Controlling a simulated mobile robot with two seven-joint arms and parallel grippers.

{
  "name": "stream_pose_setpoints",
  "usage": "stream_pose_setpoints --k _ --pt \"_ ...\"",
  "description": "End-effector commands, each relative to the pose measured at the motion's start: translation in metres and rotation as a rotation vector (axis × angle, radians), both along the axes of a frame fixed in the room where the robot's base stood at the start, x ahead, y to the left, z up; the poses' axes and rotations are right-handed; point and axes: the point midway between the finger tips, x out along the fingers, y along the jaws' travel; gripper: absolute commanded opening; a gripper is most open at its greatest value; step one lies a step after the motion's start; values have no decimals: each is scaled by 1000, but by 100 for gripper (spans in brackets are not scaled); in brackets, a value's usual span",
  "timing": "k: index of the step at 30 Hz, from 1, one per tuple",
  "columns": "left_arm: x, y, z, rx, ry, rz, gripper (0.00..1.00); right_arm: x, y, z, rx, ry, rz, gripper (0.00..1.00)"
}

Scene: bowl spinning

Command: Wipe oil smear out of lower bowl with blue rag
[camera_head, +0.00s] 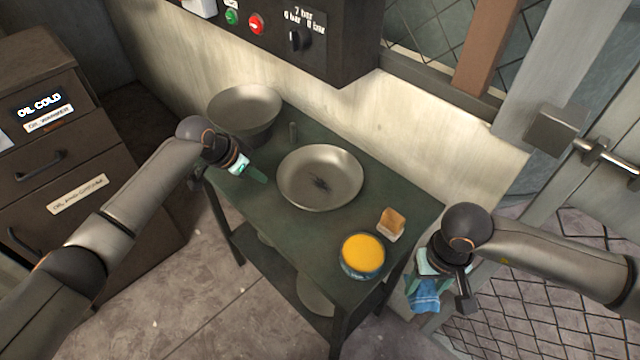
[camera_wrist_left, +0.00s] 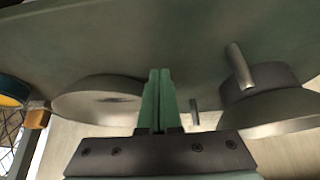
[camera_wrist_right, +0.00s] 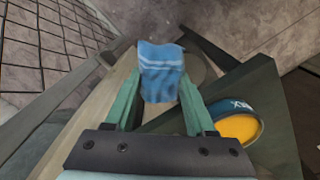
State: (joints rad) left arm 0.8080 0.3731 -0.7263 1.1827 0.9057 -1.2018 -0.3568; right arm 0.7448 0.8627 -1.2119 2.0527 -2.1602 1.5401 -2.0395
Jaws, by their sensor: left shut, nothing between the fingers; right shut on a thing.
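The lower bowl (camera_head: 304,189) is a wide, shallow metal bowl on the green table, with a dark smear (camera_head: 320,183) near its middle. It also shows left of the fingers in the left wrist view (camera_wrist_left: 85,103). A second metal bowl (camera_head: 245,108) stands behind it to the left. My left gripper (camera_head: 262,179) is shut and empty, just left of the lower bowl. My right gripper (camera_wrist_right: 160,78) is shut on the blue rag (camera_wrist_right: 162,58), which hangs from its green fingers. The rag also shows in the head view (camera_head: 425,298), beyond the table's right edge.
A tub of yellow stuff (camera_head: 362,248) and a sponge-like block (camera_head: 393,221) stand on the table (camera_head: 288,237) right of the lower bowl. A small metal peg (camera_head: 292,132) stands near the back edge. A control box (camera_head: 330,35) hangs on the wall behind.

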Motion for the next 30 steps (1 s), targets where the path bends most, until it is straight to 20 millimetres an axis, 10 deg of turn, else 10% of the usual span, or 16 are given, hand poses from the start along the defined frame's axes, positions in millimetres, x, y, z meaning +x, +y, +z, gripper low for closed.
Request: stream_pose_setpoints --k 30 --pt "0 0 -21 -1 -1 0 0 0 0 -10 0 0 0 11"
